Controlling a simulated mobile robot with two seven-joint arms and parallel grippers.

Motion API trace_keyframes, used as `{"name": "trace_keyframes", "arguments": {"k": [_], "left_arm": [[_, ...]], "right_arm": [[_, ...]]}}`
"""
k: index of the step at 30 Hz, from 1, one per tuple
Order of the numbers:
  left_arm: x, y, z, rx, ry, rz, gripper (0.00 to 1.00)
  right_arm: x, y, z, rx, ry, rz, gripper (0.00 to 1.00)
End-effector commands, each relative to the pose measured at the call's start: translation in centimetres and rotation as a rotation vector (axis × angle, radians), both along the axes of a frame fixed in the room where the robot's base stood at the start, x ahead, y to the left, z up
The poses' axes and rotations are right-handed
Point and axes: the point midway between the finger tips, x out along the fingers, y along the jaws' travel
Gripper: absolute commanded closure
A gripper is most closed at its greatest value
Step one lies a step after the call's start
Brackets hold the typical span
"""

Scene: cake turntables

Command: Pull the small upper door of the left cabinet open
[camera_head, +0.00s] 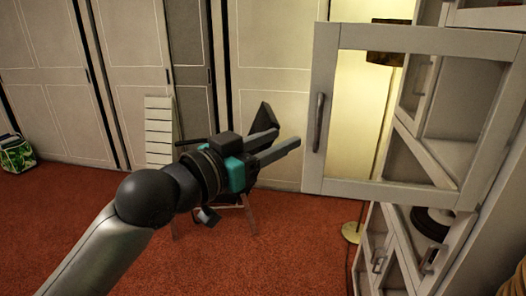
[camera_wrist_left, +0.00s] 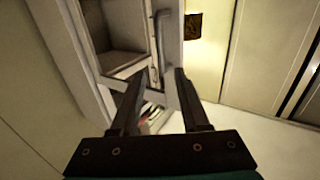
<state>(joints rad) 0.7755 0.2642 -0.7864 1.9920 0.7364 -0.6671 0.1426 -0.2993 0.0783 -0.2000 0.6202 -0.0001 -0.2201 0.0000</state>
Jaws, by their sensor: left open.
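The small upper door (camera_head: 345,187) of the cabinet is a white frame with a clear pane. It stands swung out from the cabinet (camera_head: 492,185), and a lamp and shelves show through the pane. Its grey upright handle (camera_head: 318,122) is on the door's left edge. My left gripper (camera_head: 283,128) is open and empty, just left of the handle and apart from it in the head view. In the left wrist view, the open fingers (camera_wrist_left: 157,80) point toward the door, and the handle (camera_wrist_left: 160,40) shows beyond the fingertips. My right gripper is not in view.
Lower cabinet doors with handles (camera_head: 378,260) stand below at the right. A lamp (camera_head: 387,55) stands behind the door, its base (camera_head: 351,233) on the red carpet (camera_head: 280,265). Tall white wardrobe doors (camera_head: 50,90) line the back. A green bag (camera_head: 16,153) lies far left.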

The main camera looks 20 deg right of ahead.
Motion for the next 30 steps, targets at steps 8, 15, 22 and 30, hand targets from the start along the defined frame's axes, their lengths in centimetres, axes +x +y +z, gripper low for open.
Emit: {"name": "trace_keyframes", "arguments": {"k": [8, 15, 22, 30], "left_arm": [[-1.3, 2.4, 0.0, 0.000, 0.000, 0.000, 0.55], [-1.5, 2.6, 0.0, 0.000, 0.001, -0.001, 0.55], [-0.8, 2.8, -0.9, -0.001, 0.013, 0.016, 0.55], [7.1, 7.2, -13.9, 0.010, 0.177, 0.251, 0.55]], "right_arm": [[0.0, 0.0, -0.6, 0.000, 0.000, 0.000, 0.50], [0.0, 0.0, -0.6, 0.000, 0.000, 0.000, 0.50], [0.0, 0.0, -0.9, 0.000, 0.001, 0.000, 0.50], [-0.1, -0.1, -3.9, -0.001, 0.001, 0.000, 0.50]]}}
